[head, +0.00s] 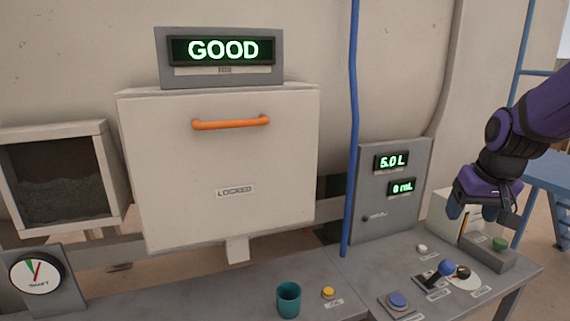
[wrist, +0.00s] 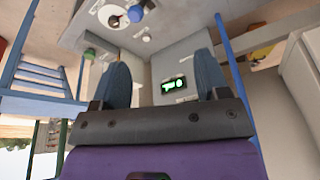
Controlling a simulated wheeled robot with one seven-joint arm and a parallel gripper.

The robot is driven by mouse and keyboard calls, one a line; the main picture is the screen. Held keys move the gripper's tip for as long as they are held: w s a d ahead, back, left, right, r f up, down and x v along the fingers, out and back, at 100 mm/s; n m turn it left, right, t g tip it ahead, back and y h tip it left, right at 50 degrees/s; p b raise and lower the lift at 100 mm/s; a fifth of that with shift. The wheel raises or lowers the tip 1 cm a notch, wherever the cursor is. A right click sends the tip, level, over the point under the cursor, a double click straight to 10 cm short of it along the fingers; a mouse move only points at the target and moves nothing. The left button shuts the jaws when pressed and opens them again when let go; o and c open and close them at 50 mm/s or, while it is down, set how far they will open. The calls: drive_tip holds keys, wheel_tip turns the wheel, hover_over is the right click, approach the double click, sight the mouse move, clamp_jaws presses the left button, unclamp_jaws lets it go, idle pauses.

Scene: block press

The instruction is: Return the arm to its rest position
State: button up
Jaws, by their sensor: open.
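My arm is purple and dark grey and enters the head view from the right. My gripper (head: 481,211) hangs over the right end of the grey bench, near the green button. It is open and holds nothing. In the wrist view, the two blue fingers of my gripper (wrist: 162,82) stand apart with empty space between them. Through the gap the grey panel and a green-lit display (wrist: 174,86) show. Whether the fingertips touch anything is hard to tell in the head view.
A grey bench (head: 355,277) carries a teal cup (head: 289,300), a yellow button (head: 328,293), a blue button (head: 398,300), a blue-knobbed lever (head: 446,268) and a green button (head: 499,243). A panel (head: 371,221) reads 5.0 L. A blue pipe (head: 350,130) rises behind. A blue ladder stands right.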

drive_tip(key=s+a+r, duration=0.3)
drive_tip(key=s+r, duration=0.1)
drive_tip(key=s, duration=0.5)
drive_tip(key=s+a+r+n+t, duration=0.1)
drive_tip(key=s+a+r, duration=0.2)
drive_tip(key=s, duration=0.6)
drive_tip(key=shift+s+a+r+t, duration=0.3)
drive_tip(key=shift+s+a+r, duration=0.1)
drive_tip(key=shift+r, duration=0.2)
